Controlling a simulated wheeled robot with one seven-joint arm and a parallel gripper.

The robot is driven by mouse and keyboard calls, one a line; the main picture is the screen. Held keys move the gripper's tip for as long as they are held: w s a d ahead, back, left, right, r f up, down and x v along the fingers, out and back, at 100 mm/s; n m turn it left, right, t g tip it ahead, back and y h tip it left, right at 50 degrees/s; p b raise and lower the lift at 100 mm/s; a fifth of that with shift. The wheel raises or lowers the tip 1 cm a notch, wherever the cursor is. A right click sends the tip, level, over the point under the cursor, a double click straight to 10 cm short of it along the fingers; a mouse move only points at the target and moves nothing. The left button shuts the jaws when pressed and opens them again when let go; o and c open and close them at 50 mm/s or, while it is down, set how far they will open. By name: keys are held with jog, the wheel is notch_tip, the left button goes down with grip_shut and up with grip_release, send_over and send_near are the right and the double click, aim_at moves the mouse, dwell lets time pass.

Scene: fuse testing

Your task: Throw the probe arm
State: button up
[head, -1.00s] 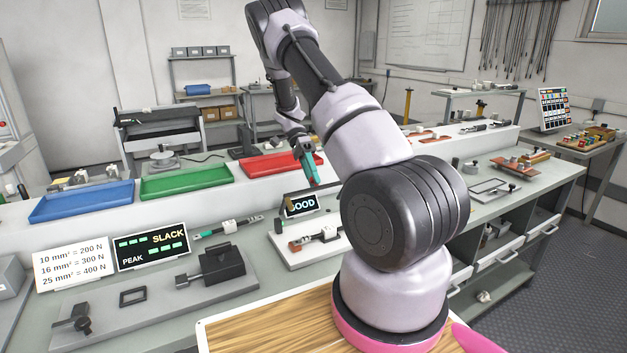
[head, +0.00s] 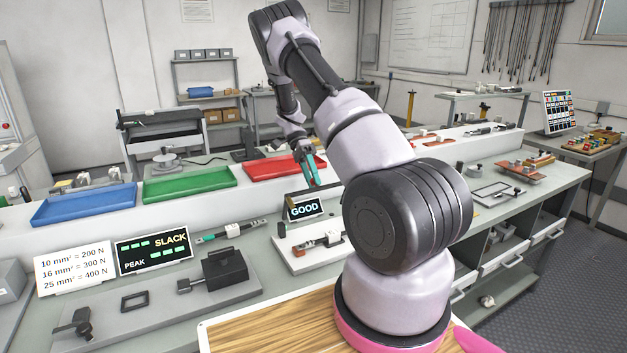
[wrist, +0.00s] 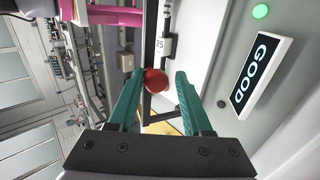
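A red ball knob (wrist: 156,81) shows between my fingertips in the wrist view, close to the left finger. It sits by a long dark bar that looks like the probe arm (wrist: 149,55). My gripper (wrist: 161,76) is open, its two teal fingers on either side of the knob; I cannot tell whether either touches it. In the head view my gripper (head: 312,178) points down just above the black GOOD display (head: 304,209). The display also shows in the wrist view (wrist: 258,72), with a lit green lamp (wrist: 260,11) beside it. In the head view the knob is not clearly visible.
A pale test plate (head: 290,258) with a fuse on it lies before the display. Blue (head: 84,204), green (head: 190,184) and red (head: 283,167) trays stand along the raised ledge. A SLACK/PEAK display (head: 152,250) and a grey pull rig (head: 165,300) are at left.

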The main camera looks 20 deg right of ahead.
jog(key=shift+o, duration=0.7)
jog(key=shift+a+f, duration=0.15)
jog(key=shift+f, duration=0.15)
jog(key=shift+w+r, duration=0.1)
jog(key=shift+r, duration=0.2)
jog(key=v, duration=1)
jog(key=shift+w, duration=0.25)
jog(key=shift+r, duration=0.2)
jog(key=s+a+r+n+t+y, duration=0.15)
jog(key=s+r+n+t, duration=0.35)
jog(key=r, duration=0.5)
jog(key=s+a+r+n+t, duration=0.2)
jog(key=s+a+r, duration=0.1)
jog(key=s+r, duration=0.5)
jog(key=s+a+r+n+t, duration=0.2)
jog(key=s+a+n+t, duration=0.1)
jog(key=s, duration=0.6)
jog(key=s+a+r+n+t, duration=0.3)
jog(key=s+a+t, duration=0.2)
jog(key=s, duration=0.4)
jog(key=shift+r+t+y, duration=0.35)
jog(key=shift+t+y, duration=0.1)
jog(key=shift+t, duration=0.35)
